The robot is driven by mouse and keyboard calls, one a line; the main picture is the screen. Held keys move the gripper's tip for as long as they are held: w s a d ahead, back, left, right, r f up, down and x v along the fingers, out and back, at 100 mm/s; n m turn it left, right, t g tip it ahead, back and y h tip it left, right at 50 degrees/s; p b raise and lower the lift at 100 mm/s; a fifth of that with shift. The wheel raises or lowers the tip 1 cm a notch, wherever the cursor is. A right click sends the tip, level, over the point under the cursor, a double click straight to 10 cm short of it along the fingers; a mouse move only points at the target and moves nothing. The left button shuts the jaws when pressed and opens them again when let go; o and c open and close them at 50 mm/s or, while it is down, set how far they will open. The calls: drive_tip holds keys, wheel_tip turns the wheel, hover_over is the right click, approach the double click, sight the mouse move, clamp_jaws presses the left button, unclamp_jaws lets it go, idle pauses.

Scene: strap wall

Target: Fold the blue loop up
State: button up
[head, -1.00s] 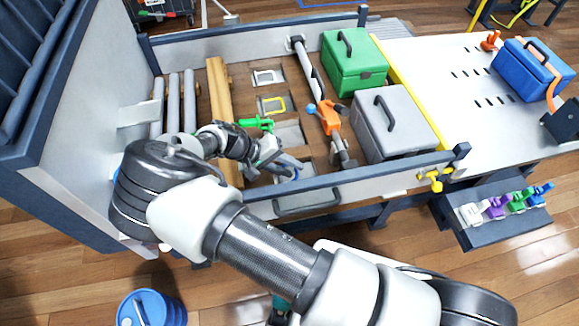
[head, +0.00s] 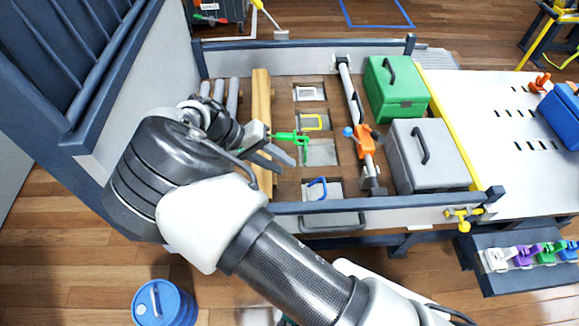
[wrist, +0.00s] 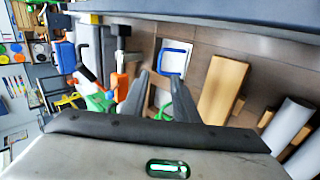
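The blue loop (head: 317,188) is a thin bent bar at a pale square plate (head: 329,192) in the floor of the wooden bed, near the front rail. In the head view it looks raised at an angle from the plate, but its exact tilt is hard to tell. In the wrist view the blue loop (wrist: 175,49) shows beyond my fingertips, framing the pale plate. My gripper (head: 285,162) is to the upper left of the loop, apart from it. The wrist view shows its two fingers (wrist: 160,78) spread, with nothing between them.
A wooden beam (head: 262,110) stands left. An orange-bodied bar (head: 364,140) and a grey case (head: 428,155) stand right. The front rail (head: 400,200) borders the bed.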

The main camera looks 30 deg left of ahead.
drive_tip(key=shift+s+a+r, duration=0.1)
drive_tip(key=shift+c, duration=0.4)
clamp_jaws()
drive_tip(key=w+d+f+m+g+y+p, duration=0.1)
drive_tip(key=w+d+f+m+g+y, duration=0.3)
drive_tip(key=d+m, duration=0.5)
drive_tip(key=w+d+f+m+g+y+p, duration=0.1)
drive_tip(key=w+d+m+y, duration=0.4)
drive_tip(key=d+m, duration=0.4)
drive_tip(key=shift+h, duration=0.4)
drive_tip(key=f, duration=0.3)
drive_tip(key=f+b, duration=0.1)
drive_tip(key=f, duration=0.3)
drive_tip(key=f+b, duration=0.1)
drive_tip(key=f, duration=0.2)
drive_tip(key=shift+w+a+f, duration=0.3)
drive_tip(key=shift+a+f, duration=0.05)
drive_tip(key=shift+a, duration=0.05)
drive_tip(key=shift+s+a+r, duration=0.35)
drive_tip(key=shift+a+r, duration=0.15)
drive_tip(key=shift+a, duration=0.05)
drive_tip(key=shift+s+a+r, duration=0.3)
drive_tip(key=shift+a+r, duration=0.15)
drive_tip(key=shift+a, duration=0.1)
drive_tip(key=shift+s+a+r, duration=0.25)
drive_tip(key=shift+a, duration=0.2)
